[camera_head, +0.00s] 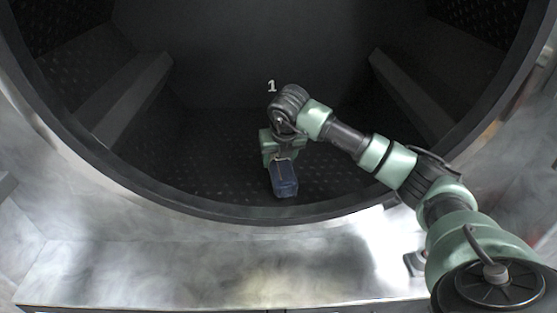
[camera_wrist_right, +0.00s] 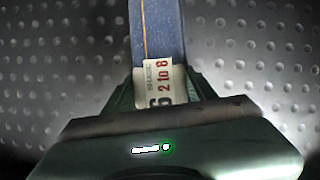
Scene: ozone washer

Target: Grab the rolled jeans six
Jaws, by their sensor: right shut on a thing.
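The rolled jeans (camera_head: 284,182) are a small dark blue bundle inside the washer drum, low in the middle of the head view. My right gripper (camera_head: 281,160) reaches into the drum and is shut on the rolled jeans. In the right wrist view the blue denim (camera_wrist_right: 157,30) extends up from between the fingers of my right gripper (camera_wrist_right: 165,88). A white tag with red print, "2 to 8", and part of a dark "6" shows at the fingers. The lower part of the jeans is hidden by the gripper body. My left gripper is not in view.
The dark washer drum (camera_head: 225,165) has raised paddles (camera_head: 125,100) at left and right and a dimpled inner wall. Its round rim (camera_head: 200,204) curves below the jeans. A bare metal front ledge (camera_head: 220,265) lies below. Much of the drum is empty.

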